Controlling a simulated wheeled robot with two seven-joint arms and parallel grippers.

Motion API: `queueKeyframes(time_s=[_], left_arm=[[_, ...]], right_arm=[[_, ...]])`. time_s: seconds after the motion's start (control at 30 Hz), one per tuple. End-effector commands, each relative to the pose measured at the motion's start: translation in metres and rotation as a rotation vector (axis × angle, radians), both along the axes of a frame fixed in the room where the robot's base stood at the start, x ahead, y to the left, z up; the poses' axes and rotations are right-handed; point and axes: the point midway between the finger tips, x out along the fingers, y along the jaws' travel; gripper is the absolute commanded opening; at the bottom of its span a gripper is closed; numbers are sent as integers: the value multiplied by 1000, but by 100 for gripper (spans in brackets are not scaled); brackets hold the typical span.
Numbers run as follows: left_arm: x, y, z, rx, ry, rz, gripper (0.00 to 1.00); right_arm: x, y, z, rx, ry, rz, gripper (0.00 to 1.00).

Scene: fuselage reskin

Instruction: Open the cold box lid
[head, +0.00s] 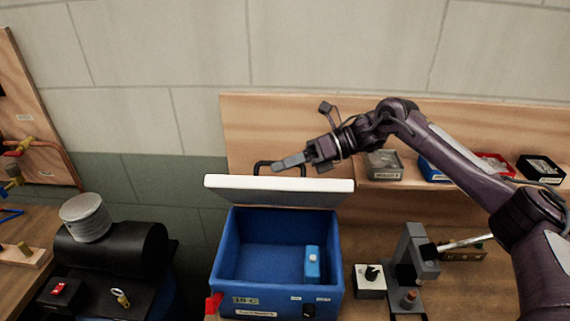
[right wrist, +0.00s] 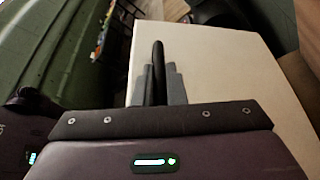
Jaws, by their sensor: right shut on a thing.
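The blue cold box (head: 226,265) stands on the bench in the head view, its inside showing. Its white lid (head: 280,190) is raised and tilted up at the back edge. A black handle (head: 262,165) shows behind the lid's upper edge. My right gripper (head: 280,164) reaches in from the right and is shut on the handle. In the right wrist view the fingers (right wrist: 157,85) close on both sides of the dark handle bar (right wrist: 158,60), over the pale lid (right wrist: 215,70). A blue item (head: 312,264) is inside the box. My left gripper is not in view.
A grey press-like device (head: 412,265) and a white knob box (head: 369,281) stand right of the cold box. A black cylinder (head: 115,250) is at the left. Bins (head: 383,164) line the shelf behind my right arm.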

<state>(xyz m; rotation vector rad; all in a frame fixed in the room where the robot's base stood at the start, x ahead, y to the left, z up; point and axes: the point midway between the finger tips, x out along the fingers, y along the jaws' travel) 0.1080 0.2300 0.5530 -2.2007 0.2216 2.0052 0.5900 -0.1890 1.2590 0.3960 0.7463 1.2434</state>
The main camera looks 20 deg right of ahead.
Motion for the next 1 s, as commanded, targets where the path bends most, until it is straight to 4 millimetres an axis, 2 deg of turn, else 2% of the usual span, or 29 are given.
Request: queueKeyframes(time_s=[0.17,0.4,0.73,1.0], left_arm=[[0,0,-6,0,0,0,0],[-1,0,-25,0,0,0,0],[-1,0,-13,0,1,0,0],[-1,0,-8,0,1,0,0]], right_arm=[[4,-1,-1,1,1,-1,0],[30,-11,8,3,-2,1,0],[64,-23,16,5,3,-1,0],[74,-31,17,0,-1,2,0]])
